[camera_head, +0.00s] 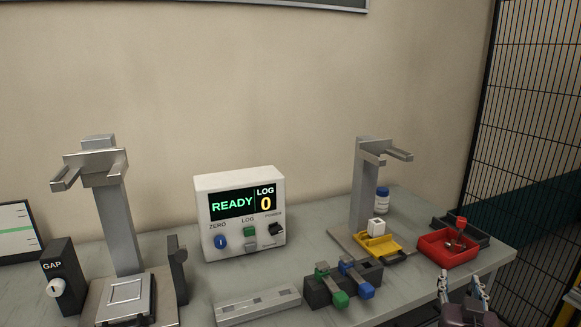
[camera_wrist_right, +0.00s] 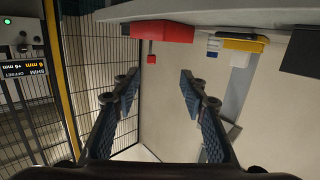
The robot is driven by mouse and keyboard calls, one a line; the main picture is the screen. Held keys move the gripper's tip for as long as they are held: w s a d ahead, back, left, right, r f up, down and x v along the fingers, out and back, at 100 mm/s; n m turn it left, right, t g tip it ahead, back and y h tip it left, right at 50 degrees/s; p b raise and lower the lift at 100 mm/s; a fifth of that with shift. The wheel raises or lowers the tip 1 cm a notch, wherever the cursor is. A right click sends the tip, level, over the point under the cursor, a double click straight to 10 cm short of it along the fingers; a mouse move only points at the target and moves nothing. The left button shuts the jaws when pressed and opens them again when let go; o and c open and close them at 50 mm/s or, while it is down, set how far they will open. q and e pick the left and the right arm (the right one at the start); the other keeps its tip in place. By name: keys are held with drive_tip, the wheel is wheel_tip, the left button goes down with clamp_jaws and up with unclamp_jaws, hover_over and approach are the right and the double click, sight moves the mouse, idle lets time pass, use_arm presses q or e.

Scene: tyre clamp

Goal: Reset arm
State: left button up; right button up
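My right gripper (camera_head: 461,283) is at the lower right of the head view, in front of the table's right end. Its two fingers stand apart. The right wrist view shows the blue-grey fingers (camera_wrist_right: 160,85) spread with nothing between them. The red tray (camera_head: 447,246) lies beyond the gripper in the head view, with a red-topped part in it; the tray also shows in the wrist view (camera_wrist_right: 165,30). No left gripper can be made out in the head view.
A control box (camera_head: 240,215) reads READY and LOG 0. Two grey stands (camera_head: 115,215) (camera_head: 365,190) rise from the table. A yellow tray (camera_head: 380,245), white cube (camera_head: 377,226), blue-white bottle (camera_head: 382,200) and green-and-blue clamp block (camera_head: 318,291) are nearby. A mesh fence (camera_head: 535,120) stands right.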

drive_tip(key=s+a+f+n+g+y, duration=0.25)
drive_tip(key=s+a+f, duration=0.25)
drive_tip(key=s+f, duration=0.35)
drive_tip(key=s+a+f+n+g+y, duration=0.25)
drive_tip(key=s+a+f+g, duration=0.2)
drive_tip(key=s+f, duration=0.4)
drive_tip(key=s+a+f+n+g+y, duration=0.15)
drive_tip(key=s+a+f, duration=0.25)
drive_tip(key=s, duration=0.4)
drive_tip(key=s+a+f+g+y, duration=0.1)
drive_tip(key=s+a+f+g, duration=0.25)
drive_tip(key=s, duration=0.45)
wheel_tip(320, 180, down, 27)
drive_tip(key=s+g, duration=0.1)
drive_tip(key=s, duration=0.1)
use_arm(q)
drive_tip(key=shift+w+d+r+p, duration=0.1)
drive_tip(key=shift+d+r+p, duration=0.2)
use_arm(e)
drive_tip(key=s+d+f+g, duration=0.1)
drive_tip(key=s+d+f, duration=0.1)
drive_tip(key=s+f, duration=1.3)
drive_tip(key=shift+s+d+f+h, duration=0.2)
drive_tip(key=shift+s+d+h, duration=0.2)
drive_tip(key=shift+s, duration=0.65)
